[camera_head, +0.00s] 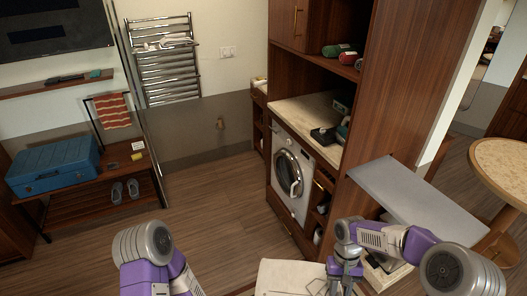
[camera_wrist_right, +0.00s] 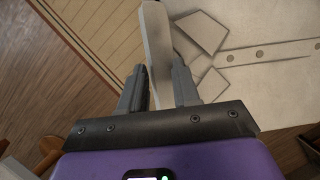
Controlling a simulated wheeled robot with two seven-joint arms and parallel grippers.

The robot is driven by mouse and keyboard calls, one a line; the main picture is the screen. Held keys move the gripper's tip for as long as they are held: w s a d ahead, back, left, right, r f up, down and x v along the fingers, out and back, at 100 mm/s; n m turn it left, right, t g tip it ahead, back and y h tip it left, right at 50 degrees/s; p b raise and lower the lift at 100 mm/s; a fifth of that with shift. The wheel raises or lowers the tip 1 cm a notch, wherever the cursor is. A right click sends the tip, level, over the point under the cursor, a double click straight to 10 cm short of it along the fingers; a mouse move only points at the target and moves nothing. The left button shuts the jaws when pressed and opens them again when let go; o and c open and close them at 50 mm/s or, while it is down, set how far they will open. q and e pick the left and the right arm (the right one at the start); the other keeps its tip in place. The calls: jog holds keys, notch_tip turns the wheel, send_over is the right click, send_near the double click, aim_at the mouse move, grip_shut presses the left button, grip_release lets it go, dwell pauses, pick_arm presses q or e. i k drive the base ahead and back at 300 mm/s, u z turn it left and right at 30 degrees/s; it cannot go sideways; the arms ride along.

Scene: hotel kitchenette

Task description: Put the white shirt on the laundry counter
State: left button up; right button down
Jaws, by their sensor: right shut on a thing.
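The white shirt (camera_head: 285,277) lies flat and folded at the bottom edge of the head view, partly cut off. In the right wrist view the shirt (camera_wrist_right: 265,65) shows its collar flaps and a row of buttons. My right gripper (camera_head: 338,284) points down at the shirt's right side. In the wrist view its fingers (camera_wrist_right: 158,88) are closed on a pale upright strip, which looks like the shirt's edge. The laundry counter (camera_head: 297,112) is the pale top above the washing machine. My left arm shows at lower left; its gripper is out of view.
The washing machine (camera_head: 291,175) stands under the counter. Dark items (camera_head: 326,135) occupy the counter's right part; its left part is bare. A tall wooden cabinet (camera_head: 400,85) borders the counter on the right. A grey panel (camera_head: 415,196) juts out near my right arm.

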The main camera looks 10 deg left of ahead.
aim_at(304, 111)
jog(key=u, duration=1.25)
jog(key=i, duration=3.75)
jog(key=z, duration=1.45)
jog(key=i, duration=0.8)
jog(key=z, duration=0.95)
